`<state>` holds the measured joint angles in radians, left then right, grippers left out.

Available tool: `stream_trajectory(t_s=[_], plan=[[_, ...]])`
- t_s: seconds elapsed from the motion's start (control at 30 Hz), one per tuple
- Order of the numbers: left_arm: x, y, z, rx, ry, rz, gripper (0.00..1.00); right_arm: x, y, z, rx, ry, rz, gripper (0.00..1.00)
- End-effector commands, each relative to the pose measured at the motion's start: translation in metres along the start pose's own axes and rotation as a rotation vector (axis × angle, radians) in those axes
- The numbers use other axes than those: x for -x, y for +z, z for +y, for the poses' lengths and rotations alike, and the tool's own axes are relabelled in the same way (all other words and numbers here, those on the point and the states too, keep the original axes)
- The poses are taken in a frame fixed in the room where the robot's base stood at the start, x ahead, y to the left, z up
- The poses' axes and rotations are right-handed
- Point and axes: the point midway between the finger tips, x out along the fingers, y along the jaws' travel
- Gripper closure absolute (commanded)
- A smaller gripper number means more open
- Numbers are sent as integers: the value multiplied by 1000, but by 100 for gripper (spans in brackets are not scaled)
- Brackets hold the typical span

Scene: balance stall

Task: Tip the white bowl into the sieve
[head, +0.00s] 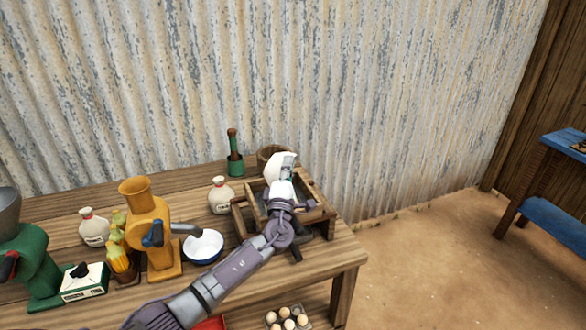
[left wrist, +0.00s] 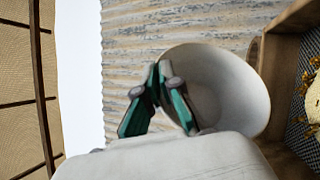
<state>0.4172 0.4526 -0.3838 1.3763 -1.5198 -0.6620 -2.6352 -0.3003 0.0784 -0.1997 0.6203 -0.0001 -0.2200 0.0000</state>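The white bowl (head: 275,168) is tilted on its side, held above the wooden sieve (head: 322,212) at the table's right end. In the left wrist view the white bowl (left wrist: 228,88) turns its smooth hollow to the camera, and I see no contents in the visible part. My left gripper (head: 287,172) is shut on the bowl's rim; its green fingers (left wrist: 160,88) also show in the left wrist view. At that view's right edge, the sieve's mesh (left wrist: 299,135) carries a pale heap with yellow-brown bits. My arm hides part of the sieve. My right gripper is not in view.
A white dish with a blue rim (head: 203,247), an orange grinder (head: 150,225), and a white sack (head: 221,196) stand left of the sieve. An egg tray (head: 288,318) is in front.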

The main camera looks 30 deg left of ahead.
Motion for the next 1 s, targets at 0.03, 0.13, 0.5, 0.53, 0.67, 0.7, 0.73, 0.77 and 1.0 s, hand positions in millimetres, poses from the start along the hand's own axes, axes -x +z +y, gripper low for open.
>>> stream_trajectory(t_s=[0.03,0.13,0.5,0.53,0.67,0.7,0.73,0.77,1.0], plan=[[-2,-5,4,36,-8,16,100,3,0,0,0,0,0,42],[-6,-16,4,123,-32,50,100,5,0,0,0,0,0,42],[-21,-56,17,472,-122,191,100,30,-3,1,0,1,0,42],[-22,-60,18,502,-129,204,100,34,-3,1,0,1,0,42],[-28,-74,24,630,-163,256,100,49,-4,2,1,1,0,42],[-30,-78,25,670,-173,272,100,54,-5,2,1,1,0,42],[-30,-80,24,686,-179,279,100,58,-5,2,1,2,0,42],[-30,-81,24,703,-184,286,100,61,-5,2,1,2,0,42],[-34,-96,23,854,-222,347,100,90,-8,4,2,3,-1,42]])
